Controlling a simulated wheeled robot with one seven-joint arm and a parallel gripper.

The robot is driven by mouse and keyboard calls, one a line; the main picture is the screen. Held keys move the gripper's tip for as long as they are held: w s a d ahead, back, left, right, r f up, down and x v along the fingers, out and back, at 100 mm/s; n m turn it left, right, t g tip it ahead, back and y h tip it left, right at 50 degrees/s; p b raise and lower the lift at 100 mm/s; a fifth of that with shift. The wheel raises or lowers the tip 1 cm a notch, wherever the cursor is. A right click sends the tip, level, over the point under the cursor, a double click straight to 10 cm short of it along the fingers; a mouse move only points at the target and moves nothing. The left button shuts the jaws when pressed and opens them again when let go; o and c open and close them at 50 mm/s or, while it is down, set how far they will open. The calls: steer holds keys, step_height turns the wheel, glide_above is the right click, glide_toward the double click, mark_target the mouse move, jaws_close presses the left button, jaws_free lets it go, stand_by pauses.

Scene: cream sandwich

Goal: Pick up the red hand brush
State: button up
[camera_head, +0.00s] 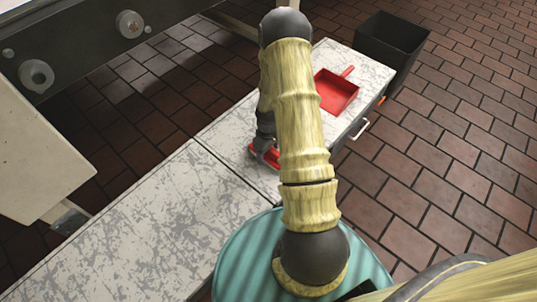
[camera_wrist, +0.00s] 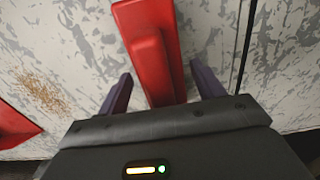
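The red hand brush (camera_head: 272,158) lies on the grey-white mottled worktop (camera_head: 225,125), partly hidden behind my arm in the head view. In the wrist view, the brush (camera_wrist: 152,40) runs lengthwise between my fingers, and its near end goes out of sight behind the gripper body. My gripper (camera_wrist: 161,70) is open, with one dark finger on each side of the brush. A gap of worktop shows between each finger and the brush. I cannot tell how far the fingertips are above the worktop.
A red dustpan (camera_head: 337,92) lies farther along the worktop; its edge shows in the wrist view (camera_wrist: 12,125). Brown crumbs (camera_wrist: 42,92) lie between it and the brush. A black bin (camera_head: 390,45) stands beyond the worktop's end. Dark machinery (camera_head: 85,45) is at upper left.

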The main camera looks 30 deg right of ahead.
steer(key=c, duration=0.9)
step_height(320, 180, up, 10)
steer(key=p, duration=0.4)
steer(key=o, duration=0.3)
steer(key=shift+c, duration=0.5)
steer(key=w+a+r+m, duration=0.2)
steer(key=a+r, duration=0.1)
steer(key=a, duration=0.3)
steer(key=w+a+r+m, duration=0.2)
steer(key=a+r, duration=0.1)
steer(key=a, duration=0.4)
steer(key=shift+w+a, duration=0.15)
steer(key=shift+a, duration=0.15)
